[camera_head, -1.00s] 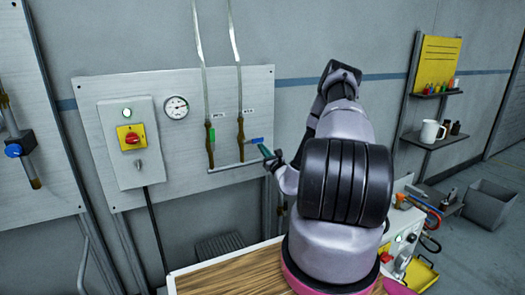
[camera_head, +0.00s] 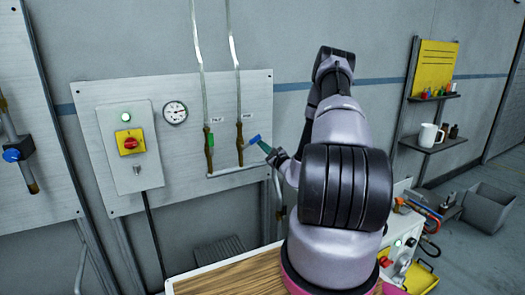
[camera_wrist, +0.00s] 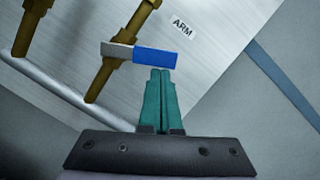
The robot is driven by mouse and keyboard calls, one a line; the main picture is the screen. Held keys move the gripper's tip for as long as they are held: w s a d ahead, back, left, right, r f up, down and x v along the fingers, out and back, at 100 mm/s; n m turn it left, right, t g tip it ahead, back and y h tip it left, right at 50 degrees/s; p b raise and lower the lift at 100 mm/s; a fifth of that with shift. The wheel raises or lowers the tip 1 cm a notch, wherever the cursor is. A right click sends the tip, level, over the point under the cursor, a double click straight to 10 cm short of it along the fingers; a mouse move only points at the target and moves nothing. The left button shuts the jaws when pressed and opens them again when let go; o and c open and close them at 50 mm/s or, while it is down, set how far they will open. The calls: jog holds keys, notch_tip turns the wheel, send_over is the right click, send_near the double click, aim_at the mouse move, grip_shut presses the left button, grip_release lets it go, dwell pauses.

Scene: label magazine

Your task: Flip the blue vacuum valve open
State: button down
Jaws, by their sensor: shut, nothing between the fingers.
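The blue valve handle (camera_head: 253,140) sits on the right brass valve (camera_head: 240,145) of the wall panel. It sticks out to the right, across the pipe, and tilts somewhat upward. In the wrist view the blue grip (camera_wrist: 155,56) joins a grey lever root on the brass body, near a label reading "ARM" (camera_wrist: 183,26). My gripper (camera_head: 264,147) has teal fingers, shut and empty. In the wrist view its fingertips (camera_wrist: 160,73) are just below the outer part of the blue grip; I cannot tell whether they touch it.
A left brass valve (camera_head: 209,150) with a green handle (camera_head: 211,139) lying along its pipe stands beside it. A horizontal pipe (camera_head: 232,171) runs below both. A switch box (camera_head: 130,145) and a gauge (camera_head: 175,113) are further left. A wooden worktop (camera_head: 235,280) is below.

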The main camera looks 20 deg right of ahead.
jog(key=r+n, duration=0.1)
jog(key=r+n+y, duration=0.1)
jog(key=n, duration=0.1)
jog(key=shift+a+g, duration=0.3)
jog(key=n, duration=0.1)
jog(key=r+n, duration=0.1)
jog(key=n, duration=0.1)
jog(key=shift+a+r+n+g, duration=0.2)
jog(key=shift+a+n+g, duration=0.1)
jog(key=shift+a+g, duration=0.1)
jog(key=shift+a+r+n+g+y, duration=0.2)
jog(key=shift+a+r+n, duration=0.25)
jog(key=shift+n, duration=0.65)
jog(key=shift+a+r+n+g+y, duration=0.1)
jog(key=shift+a+r+n+g, duration=0.4)
jog(key=shift+n, duration=0.6)
jog(key=shift+a+r+n+g+y, duration=0.1)
jog(key=shift+a+r+n, duration=0.35)
jog(key=shift+n, duration=0.65)
jog(key=shift+a+f, duration=0.1)
jog(key=shift+f, duration=0.05)
send_near(260, 138)
jog(key=s+r, duration=0.2)
jog(key=r, duration=0.1)
jog(key=shift+s+a+r, duration=0.1)
jog(key=shift+s, duration=0.1)
